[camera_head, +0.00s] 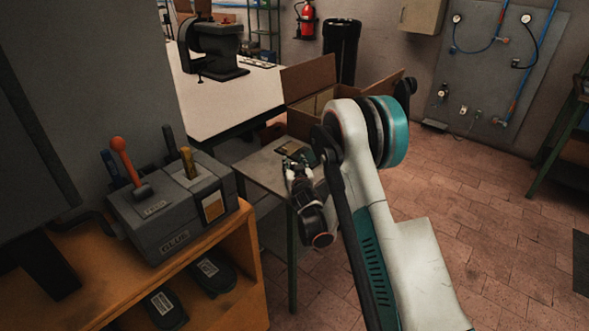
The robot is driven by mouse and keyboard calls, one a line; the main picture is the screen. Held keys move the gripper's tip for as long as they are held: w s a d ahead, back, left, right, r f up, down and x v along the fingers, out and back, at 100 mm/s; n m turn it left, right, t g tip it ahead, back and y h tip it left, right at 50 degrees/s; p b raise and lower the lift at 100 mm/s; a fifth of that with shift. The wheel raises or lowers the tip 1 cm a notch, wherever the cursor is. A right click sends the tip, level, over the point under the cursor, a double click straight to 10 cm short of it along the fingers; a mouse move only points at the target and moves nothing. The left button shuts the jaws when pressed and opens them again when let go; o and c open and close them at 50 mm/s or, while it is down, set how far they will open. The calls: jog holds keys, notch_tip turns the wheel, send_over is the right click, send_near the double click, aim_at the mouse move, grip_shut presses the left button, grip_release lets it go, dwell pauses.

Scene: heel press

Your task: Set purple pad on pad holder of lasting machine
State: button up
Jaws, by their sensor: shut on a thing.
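My gripper (298,168) is small in the head view, at the far end of my white and teal arm, over a small grey side table (262,168). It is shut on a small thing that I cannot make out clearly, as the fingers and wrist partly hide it. A small brownish and dark item (289,148) shows by the fingertips; I cannot tell whether it is held or lies on the table. I see no clearly purple pad. I cannot pick out the lasting machine's pad holder here.
An orange bench (228,262) at left bears a grey control box (170,215) with an orange-knobbed lever. An open cardboard box (308,104) stands behind the side table. A white table (210,98) bears a black machine (212,48).

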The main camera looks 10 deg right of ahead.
jog(key=shift+f, duration=0.25)
jog(key=o, duration=1.1)
jog(key=shift+f, duration=0.1)
jog(key=shift+c, duration=0.2)
